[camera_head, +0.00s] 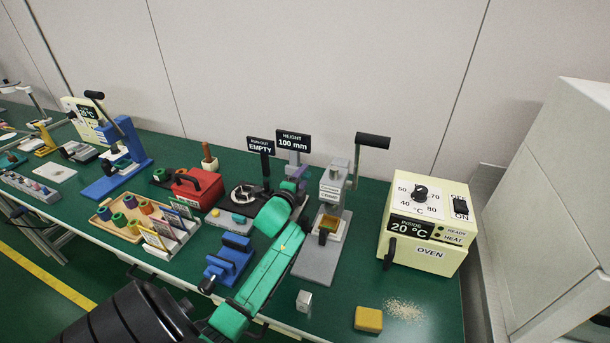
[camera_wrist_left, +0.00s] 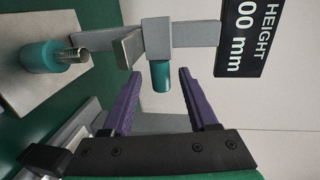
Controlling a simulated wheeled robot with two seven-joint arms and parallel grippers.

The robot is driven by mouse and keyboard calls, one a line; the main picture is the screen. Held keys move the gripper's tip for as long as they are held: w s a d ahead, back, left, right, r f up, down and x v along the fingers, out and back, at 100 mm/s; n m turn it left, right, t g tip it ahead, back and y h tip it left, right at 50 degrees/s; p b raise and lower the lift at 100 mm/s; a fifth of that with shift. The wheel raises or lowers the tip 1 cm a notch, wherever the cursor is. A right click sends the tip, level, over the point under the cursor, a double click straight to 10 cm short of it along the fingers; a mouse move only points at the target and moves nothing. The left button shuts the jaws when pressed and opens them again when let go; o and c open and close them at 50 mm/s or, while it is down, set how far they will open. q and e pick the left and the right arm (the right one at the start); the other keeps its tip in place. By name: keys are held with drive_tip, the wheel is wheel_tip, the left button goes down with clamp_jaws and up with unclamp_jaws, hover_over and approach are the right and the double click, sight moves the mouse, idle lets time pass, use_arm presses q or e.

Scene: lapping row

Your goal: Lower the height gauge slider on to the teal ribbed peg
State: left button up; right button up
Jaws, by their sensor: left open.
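The height gauge shows its black sign reading "HEIGHT 100 mm" (camera_head: 293,141) behind my left gripper (camera_head: 298,180) in the head view. In the left wrist view the gauge's grey slider (camera_wrist_left: 158,38) carries a short teal grip (camera_wrist_left: 161,76). My left gripper (camera_wrist_left: 160,78) has its purple fingers open, one on each side of that grip, with gaps showing on both sides. A teal peg (camera_wrist_left: 42,58) with a metal pin stands on the pale gauge base (camera_wrist_left: 80,18) at the left, apart from the slider. My arm hides the peg in the head view. My right gripper is out of view.
A grey press (camera_head: 332,185) stands close right of my left arm, and a cream oven (camera_head: 428,225) beyond it. A black stand with an "EMPTY" sign (camera_head: 260,146), a red box (camera_head: 198,188) and a blue fixture (camera_head: 230,260) are left. A yellow block (camera_head: 368,319) lies in front.

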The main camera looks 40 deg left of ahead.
use_arm(q)
drive_tip(key=shift+x, duration=0.9)
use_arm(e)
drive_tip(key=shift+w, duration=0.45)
use_arm(q)
drive_tip(key=shift+c, duration=0.2)
clamp_jaws()
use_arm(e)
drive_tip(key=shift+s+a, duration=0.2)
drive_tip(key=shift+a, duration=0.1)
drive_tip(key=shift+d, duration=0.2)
